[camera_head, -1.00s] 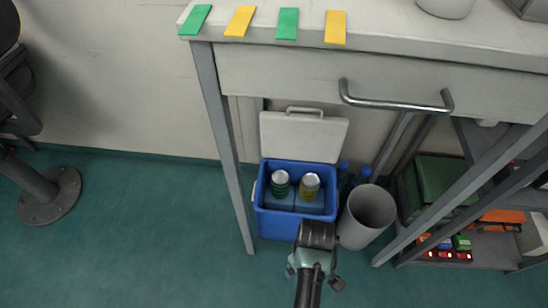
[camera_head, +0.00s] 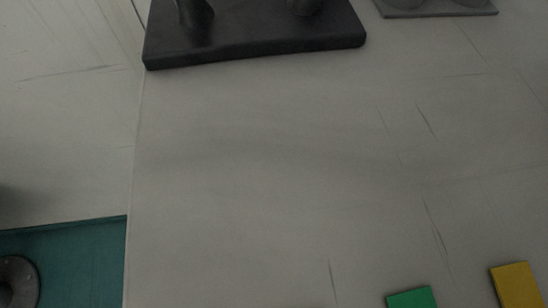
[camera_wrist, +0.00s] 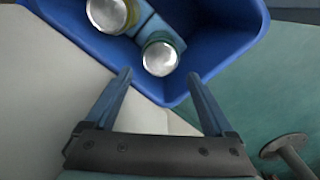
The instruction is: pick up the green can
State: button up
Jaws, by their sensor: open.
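The green can (camera_wrist: 160,57) is in the wrist view, seen from above with its silver lid facing up. It stands inside the blue cooler box (camera_wrist: 232,38), near a corner. A second can with a yellowish side (camera_wrist: 108,14) is beside it at upper left, cut by the top edge. My gripper (camera_wrist: 160,76) is open and empty. Its two fingers point toward the green can, with the tips spread to either side below it in the picture. I cannot tell how far above the can they are. The head view shows neither cans nor gripper.
The box's blue walls surround the cans closely. Blue blocks (camera_wrist: 150,25) lie among them. A pale surface fills the wrist view's left; teal floor (camera_wrist: 255,105) and a round metal base (camera_wrist: 283,145) are right. The head view shows a worktop with green (camera_head: 411,298) and yellow (camera_head: 515,285) tags.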

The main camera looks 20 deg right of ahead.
notch_tip(320, 180, down, 12)
jog(key=b, duration=0.8)
jog(key=shift+r, duration=0.1)
grip_shut()
